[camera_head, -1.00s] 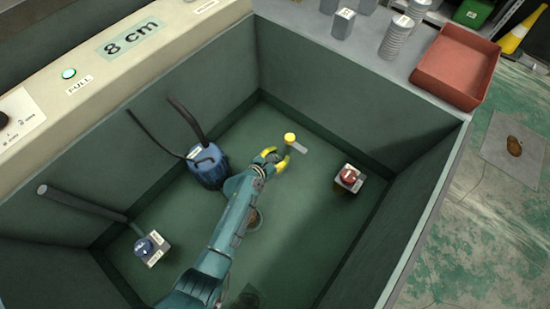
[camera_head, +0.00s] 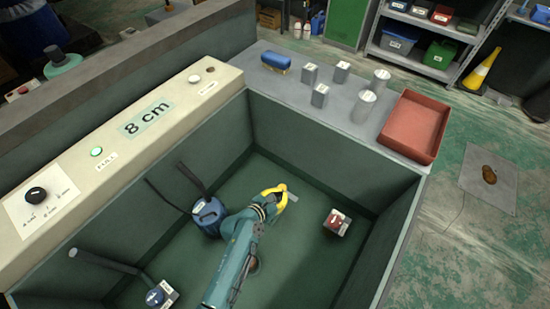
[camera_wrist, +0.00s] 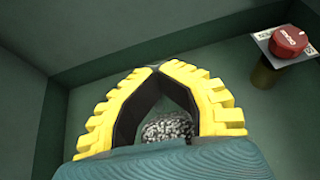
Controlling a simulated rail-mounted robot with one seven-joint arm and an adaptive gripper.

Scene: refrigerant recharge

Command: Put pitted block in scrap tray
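The pitted block (camera_wrist: 168,128) is a grey, speckled lump in the wrist view. It sits between my gripper's two black inner pads, close to the palm, which hides its lower part. My gripper (camera_wrist: 158,68) has yellow ridged fingers curved in around the block, with the tips almost meeting. In the head view my gripper (camera_head: 284,196) is inside the green tank; the block is too small to make out there. The scrap tray appears to be the shallow red tray (camera_head: 432,104) on the counter at the tank's upper right corner. No label on it is readable.
A blue canister (camera_head: 208,216) stands left. The tank walls (camera_head: 320,150) surround my gripper. Several metal blocks and cylinders (camera_head: 363,105) stand on the counter beside the tray.

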